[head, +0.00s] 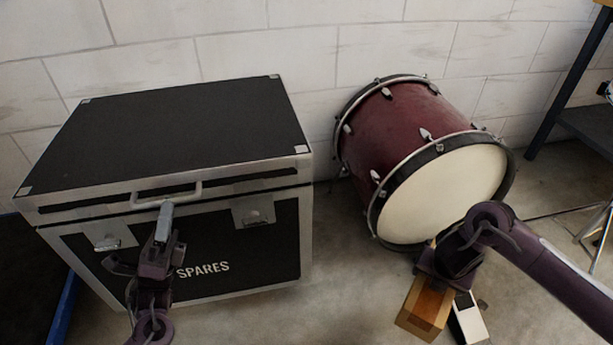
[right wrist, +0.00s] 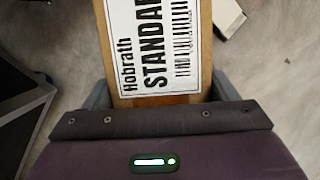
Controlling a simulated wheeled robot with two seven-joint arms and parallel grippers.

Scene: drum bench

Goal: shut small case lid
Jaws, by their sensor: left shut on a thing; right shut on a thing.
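The black case with silver edges, marked SPARES (head: 250,258), stands on the floor at the left in the head view. Its black lid (head: 180,125) lies over the body, down or very nearly so; I cannot tell if a thin gap is left at the front. My left gripper (head: 165,211) is at the front of the lid, shut on its silver handle (head: 182,194).
A dark red bass drum (head: 445,190) lies to the right of the case, by the white block wall. A small white and black object (head: 468,320) is on the floor beside the wooden box. A dark blue frame stands at the far right. Floor between case and drum is clear.

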